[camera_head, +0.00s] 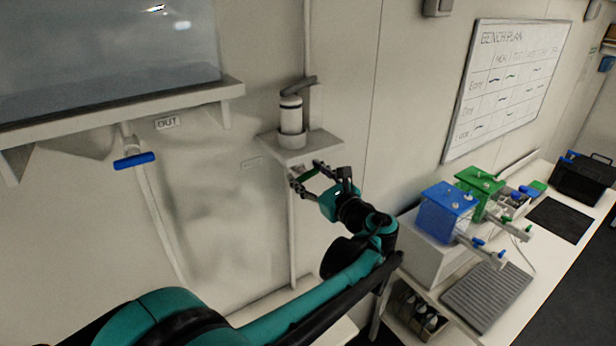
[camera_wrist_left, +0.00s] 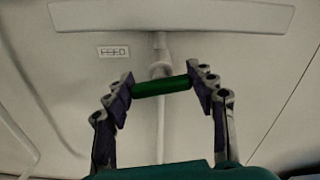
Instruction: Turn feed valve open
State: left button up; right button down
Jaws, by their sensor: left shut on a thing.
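The feed valve's green handle (camera_wrist_left: 161,87) lies nearly level across its pipe in the left wrist view, under a label reading FEED (camera_wrist_left: 114,51). My left gripper (camera_wrist_left: 160,90) is shut on the handle, with a fingertip at each end of it. In the head view my left gripper (camera_head: 306,176) is at the green handle (camera_head: 309,173), just below the small wall shelf, and its fingers partly hide the valve. My right gripper is not in view.
A white bottle (camera_head: 291,115) stands in a holder on the wall shelf (camera_head: 318,143). A blue-handled valve (camera_head: 134,160) hangs under the tank at left, by an OUT label. A blue-lidded box (camera_head: 447,200) and a green-lidded box (camera_head: 479,182) stand on the right bench.

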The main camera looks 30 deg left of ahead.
pick_arm(q)
jog(key=n+b, duration=0.1)
jog(key=n, duration=0.2)
jog(key=shift+n, duration=0.3)
jog(key=n, duration=0.4)
jog(key=shift+n+b, duration=0.3)
jog(key=shift+b, duration=0.05)
jog(key=n, duration=0.3)
jog(key=shift+s+f+n+b, duration=0.1)
jog(key=shift+n+b, duration=0.2)
jog(key=shift+n, duration=1.7)
jog(key=shift+f, duration=0.1)
jog(key=o, duration=1.2)
jog(key=shift+a, duration=0.1)
